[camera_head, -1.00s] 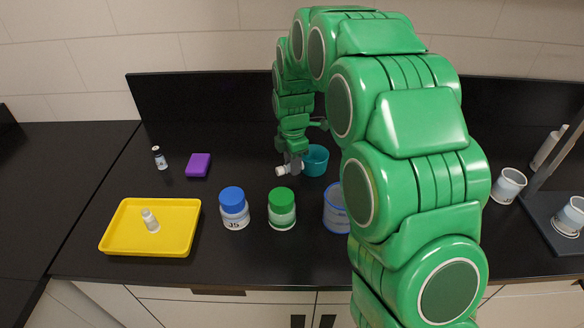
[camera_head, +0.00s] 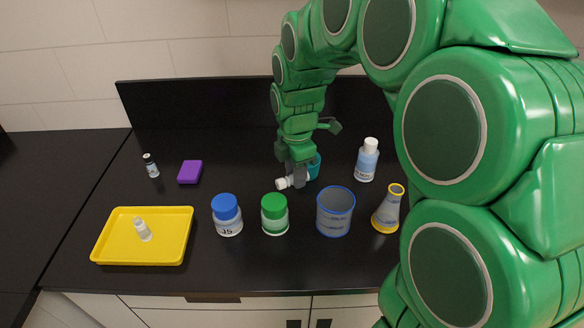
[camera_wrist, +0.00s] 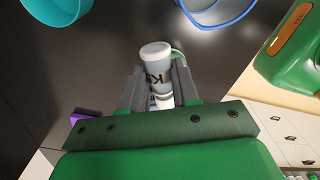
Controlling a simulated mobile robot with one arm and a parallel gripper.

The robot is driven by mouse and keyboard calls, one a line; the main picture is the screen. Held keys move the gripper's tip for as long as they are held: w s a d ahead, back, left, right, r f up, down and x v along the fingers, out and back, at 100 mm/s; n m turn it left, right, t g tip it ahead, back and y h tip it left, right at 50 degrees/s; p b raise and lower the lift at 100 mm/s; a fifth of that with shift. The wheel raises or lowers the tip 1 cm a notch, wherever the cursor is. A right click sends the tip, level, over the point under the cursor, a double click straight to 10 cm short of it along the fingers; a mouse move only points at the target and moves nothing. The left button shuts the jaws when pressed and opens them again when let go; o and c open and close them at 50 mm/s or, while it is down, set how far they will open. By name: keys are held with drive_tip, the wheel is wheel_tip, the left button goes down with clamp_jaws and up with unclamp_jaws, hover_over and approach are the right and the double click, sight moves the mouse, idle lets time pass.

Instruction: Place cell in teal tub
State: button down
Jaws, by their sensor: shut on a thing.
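My gripper (camera_head: 298,174) is shut on a small white cell (camera_head: 284,184) with a pale cap, which lies tilted nearly sideways in the head view. In the wrist view, the cell (camera_wrist: 157,64) shows dark lettering and sits between the two fingers of my gripper (camera_wrist: 158,88). The teal tub (camera_head: 315,166) is just right of and behind my gripper, partly hidden by it. The tub (camera_wrist: 62,8) also shows at the top left of the wrist view, apart from the cell. The cell is outside the tub.
A blue-rimmed beaker (camera_head: 334,214), green-capped jar (camera_head: 274,218) and blue-capped jar (camera_head: 227,218) stand in front. A yellow tray (camera_head: 112,246) holds a small vial (camera_head: 142,230). A white-capped bottle (camera_head: 367,160) and a yellow-rimmed flask (camera_head: 386,212) stand at right.

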drive_tip(key=d+r+m, duration=0.5)
drive_tip(key=d+r, duration=0.2)
drive_tip(key=d, duration=0.2)
drive_tip(key=shift+w+a+f, duration=0.25)
drive_tip(key=shift+w+f, duration=1.9)
drive_tip(key=shift+w, duration=0.1)
drive_tip(key=shift+w+a+f, duration=0.25)
drive_tip(key=shift+w+f, duration=1.9)
drive_tip(key=shift+w, duration=0.05)
drive_tip(key=shift+w+a+f, duration=0.25)
drive_tip(key=shift+w+f, duration=1.9)
drive_tip(key=shift+w, duration=0.1)
drive_tip(key=shift+f, duration=0.1)
drive_tip(key=c, duration=0.8)
unclamp_jaws()
